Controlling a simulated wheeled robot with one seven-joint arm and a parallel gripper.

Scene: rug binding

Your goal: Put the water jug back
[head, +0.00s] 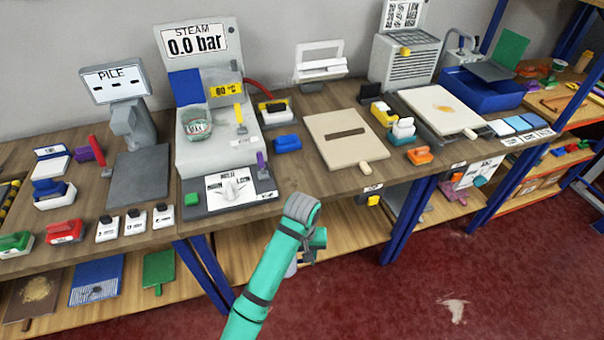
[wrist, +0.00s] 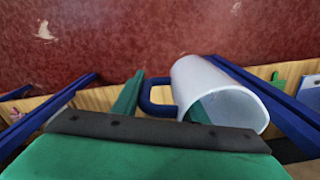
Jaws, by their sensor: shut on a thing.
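The water jug is a white, open-topped vessel (wrist: 212,88) with a blue handle (wrist: 150,93), seen in the wrist view. My gripper (wrist: 165,103) is shut on the jug at its handle side, with one green finger left of the handle and the other near the jug wall. The exact contact is partly hidden. In the head view my gripper (head: 317,240) is in front of the bench edge, below the worktop, and my arm hides most of the jug.
The worktop holds a steam unit (head: 210,150), a beige board (head: 340,152) and several small tools. A blue sink (head: 482,95) stands at the back right. A lower shelf (head: 345,232) and blue legs (head: 408,220) are close to my gripper. Red floor (head: 480,280) is open at front right.

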